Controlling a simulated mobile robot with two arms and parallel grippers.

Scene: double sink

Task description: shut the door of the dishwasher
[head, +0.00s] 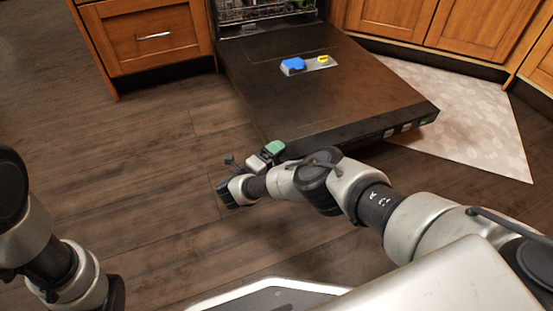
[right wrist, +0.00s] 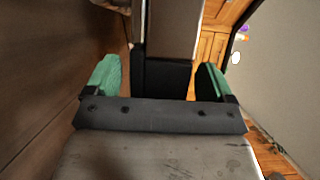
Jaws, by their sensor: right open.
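The dishwasher door (head: 340,85) is dark and lies folded down, open, in front of the dishwasher (head: 265,10) in the head view.
Wooden cabinets with a drawer (head: 150,35) stand left of the dishwasher, and more cabinets (head: 480,35) stand right. A pale rug (head: 465,110) lies right of the door. The wood floor (head: 140,160) to the left is clear.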

